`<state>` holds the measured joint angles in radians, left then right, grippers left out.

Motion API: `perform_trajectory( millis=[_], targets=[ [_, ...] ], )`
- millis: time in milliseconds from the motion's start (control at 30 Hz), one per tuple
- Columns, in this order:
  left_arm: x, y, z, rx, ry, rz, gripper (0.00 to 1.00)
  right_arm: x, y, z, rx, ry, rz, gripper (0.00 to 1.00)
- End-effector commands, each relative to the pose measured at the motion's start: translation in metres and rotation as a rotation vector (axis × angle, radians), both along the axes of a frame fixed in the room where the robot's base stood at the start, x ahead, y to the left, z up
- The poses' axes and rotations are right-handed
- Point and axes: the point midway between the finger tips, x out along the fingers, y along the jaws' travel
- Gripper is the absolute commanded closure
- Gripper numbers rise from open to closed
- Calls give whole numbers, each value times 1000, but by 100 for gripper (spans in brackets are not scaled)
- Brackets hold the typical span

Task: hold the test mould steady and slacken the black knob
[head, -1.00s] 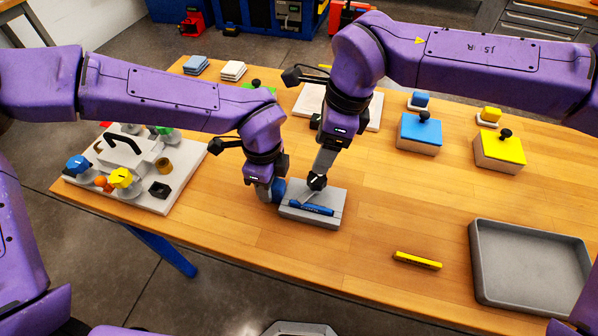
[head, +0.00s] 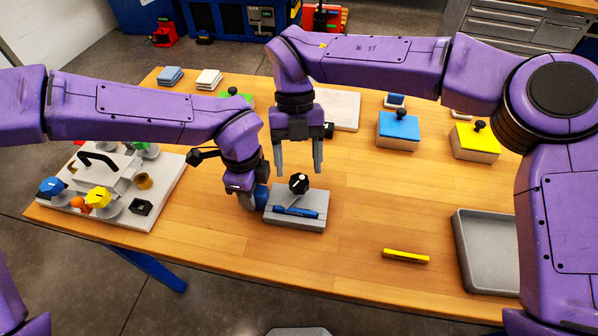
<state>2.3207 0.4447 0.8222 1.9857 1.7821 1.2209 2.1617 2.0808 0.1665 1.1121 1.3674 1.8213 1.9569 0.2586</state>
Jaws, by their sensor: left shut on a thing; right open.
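The test mould (head: 312,221) is a low grey block on the wooden table, with a blue bar (head: 297,212) along its front. The black knob (head: 298,182), with a white mark, stands up from the mould's top. My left gripper (head: 258,200) is shut on the mould's left end; its fingertips are partly hidden by the wrist and a blue part there. My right gripper (head: 298,166) is open and empty, pointing down just above and behind the knob, with its fingers spread wide and apart from it.
A white board (head: 165,195) with blue, yellow and green knobs stands at the left. A yellow bar (head: 405,256) and a grey tray (head: 465,250) lie at the right. Blue (head: 398,130) and yellow-topped (head: 475,142) boxes stand behind.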

Motion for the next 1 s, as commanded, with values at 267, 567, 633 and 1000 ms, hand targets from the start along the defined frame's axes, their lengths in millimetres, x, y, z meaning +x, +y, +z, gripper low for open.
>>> perform_trajectory(
  millis=[267, 567, 633, 1000],
  targets=[
    [0, 0, 0, 0, -1, 0, 100, -12, -1, -28, 1, 0, 1, 33],
    [0, 0, 0, 0, -1, 0, 100, -12, -1, -29, 2, -1, 1, 56],
    [0, 0, 0, 0, -1, 0, 100, -12, -1, -29, 2, -1, 1, 79],
    [0, 0, 0, 0, -1, 1, 100, -12, 1, -29, 0, -2, 207, 90]
  ],
)
